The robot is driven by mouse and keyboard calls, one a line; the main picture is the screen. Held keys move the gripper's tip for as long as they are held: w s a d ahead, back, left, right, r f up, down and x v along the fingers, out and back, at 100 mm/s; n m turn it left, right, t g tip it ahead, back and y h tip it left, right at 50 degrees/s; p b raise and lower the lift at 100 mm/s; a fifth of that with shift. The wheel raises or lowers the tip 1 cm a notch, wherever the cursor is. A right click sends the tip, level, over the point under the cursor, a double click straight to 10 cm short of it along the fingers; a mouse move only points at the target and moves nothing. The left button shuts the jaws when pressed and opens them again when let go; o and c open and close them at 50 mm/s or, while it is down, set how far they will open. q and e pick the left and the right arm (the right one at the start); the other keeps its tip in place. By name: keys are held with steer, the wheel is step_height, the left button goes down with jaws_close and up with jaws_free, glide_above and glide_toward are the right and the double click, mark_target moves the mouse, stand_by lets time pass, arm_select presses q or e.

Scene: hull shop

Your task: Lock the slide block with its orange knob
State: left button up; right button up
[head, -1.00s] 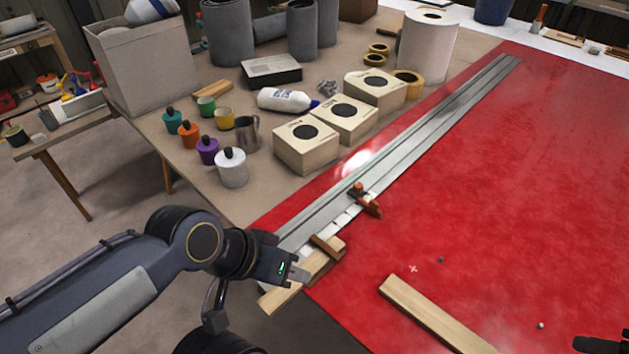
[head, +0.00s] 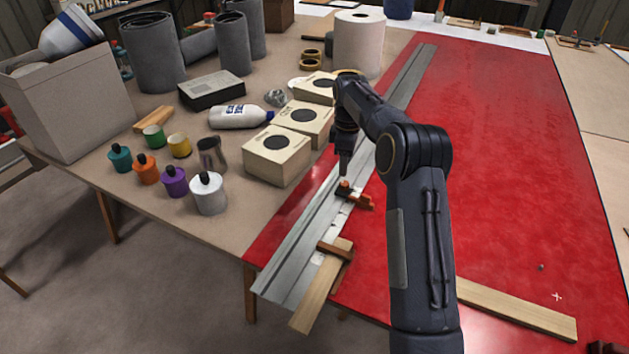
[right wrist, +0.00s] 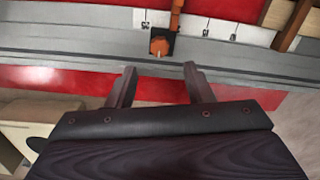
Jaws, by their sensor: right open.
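The slide block (head: 343,192) is a small dark block on the grey metal rail (head: 290,262), with an orange-brown arm (head: 360,201) reaching over the red sheet. Its orange knob (head: 345,184) stands on top. In the right wrist view the knob (right wrist: 158,47) sits on the dark block beside a white number scale, with the orange arm (right wrist: 176,14) beyond it. My right gripper (head: 344,172) is over the knob in the head view. In the right wrist view its open, empty fingers (right wrist: 160,74) stop short of the knob, roughly centred on it. My left gripper is out of view.
A wooden strip (head: 322,286) with a brown crosspiece (head: 335,250) lies at the rail's near end. The red sheet (head: 510,150) is largely clear on the right.

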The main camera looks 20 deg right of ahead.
mark_target(344, 183)
step_height(344, 183, down, 7)
steer(key=shift+d+f, duration=0.1)
steer(key=shift+c, duration=0.4)
steer(key=c, duration=0.9)
